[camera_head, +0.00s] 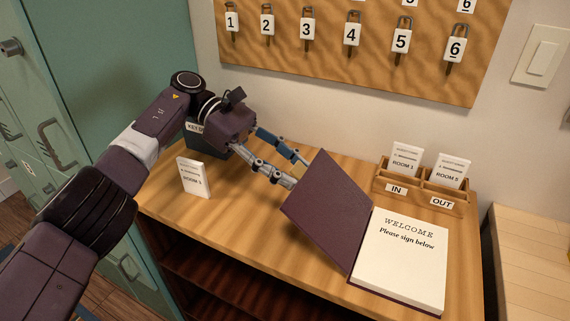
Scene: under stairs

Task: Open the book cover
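The book (402,262) lies on the wooden cabinet top. Its white page reads "WELCOME Please sign below" and is uncovered. The dark purple cover (328,212) is swung to the left of the page and stands tilted, joined along the page's left side. My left gripper (298,172) is at the cover's upper left edge. Its two fingers are spread apart, with their tips at or very close to the cover. My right gripper is not in view.
A "ROOM" card (194,177) stands at the left of the top, near a dark key box (200,135) partly behind my gripper. A wooden IN/OUT card holder (425,190) stands behind the book.

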